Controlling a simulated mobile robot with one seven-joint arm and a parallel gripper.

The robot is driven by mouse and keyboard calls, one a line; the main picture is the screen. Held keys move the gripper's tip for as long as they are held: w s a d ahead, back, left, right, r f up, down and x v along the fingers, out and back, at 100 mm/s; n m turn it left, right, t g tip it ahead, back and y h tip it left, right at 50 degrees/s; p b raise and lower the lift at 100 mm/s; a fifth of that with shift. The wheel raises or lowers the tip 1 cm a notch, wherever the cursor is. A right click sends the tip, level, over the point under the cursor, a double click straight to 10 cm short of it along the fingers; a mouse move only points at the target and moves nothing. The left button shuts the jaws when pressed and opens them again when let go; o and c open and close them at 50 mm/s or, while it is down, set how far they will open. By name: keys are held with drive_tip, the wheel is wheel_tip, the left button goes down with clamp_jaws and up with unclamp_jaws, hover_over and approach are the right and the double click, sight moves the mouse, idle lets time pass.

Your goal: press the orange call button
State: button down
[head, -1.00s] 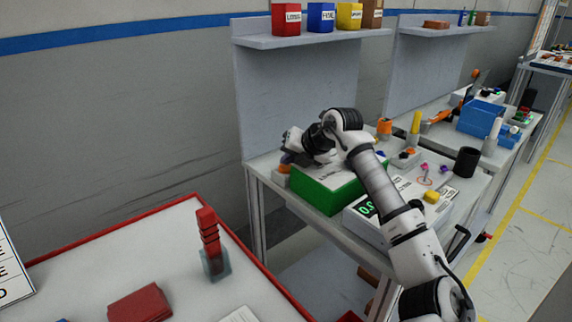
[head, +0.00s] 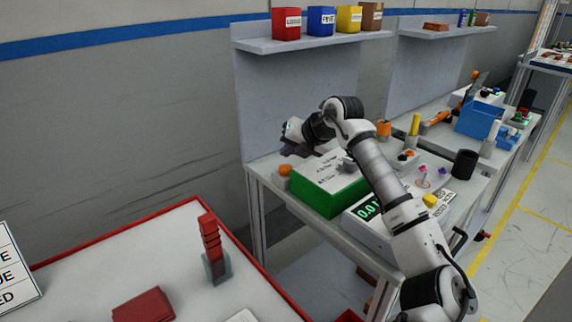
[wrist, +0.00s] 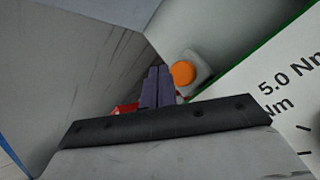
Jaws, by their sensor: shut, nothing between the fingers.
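The orange call button (head: 285,169) is a round cap on a pale grey base at the left back corner of the workbench, left of the green box. In the wrist view the orange button (wrist: 183,73) shows just right of my fingertips, on its grey housing. My gripper (wrist: 157,75) is shut and empty, with its dark fingers side by side. In the head view my gripper (head: 294,150) is above and behind the button, near the back panel. It appears apart from the button, though the exact gap is hard to judge.
The green box (head: 331,201) with a printed white top stands close to the button's right. A grey unit with a lit green display (head: 369,211) is in front of it. Coloured bins (head: 321,20) stand on the shelf above. A red-edged table (head: 110,245) is at front left.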

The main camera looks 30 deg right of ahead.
drive_tip(key=shift+r+p, duration=0.55)
drive_tip(key=shift+r, duration=0.85)
drive_tip(key=shift+f, duration=0.1)
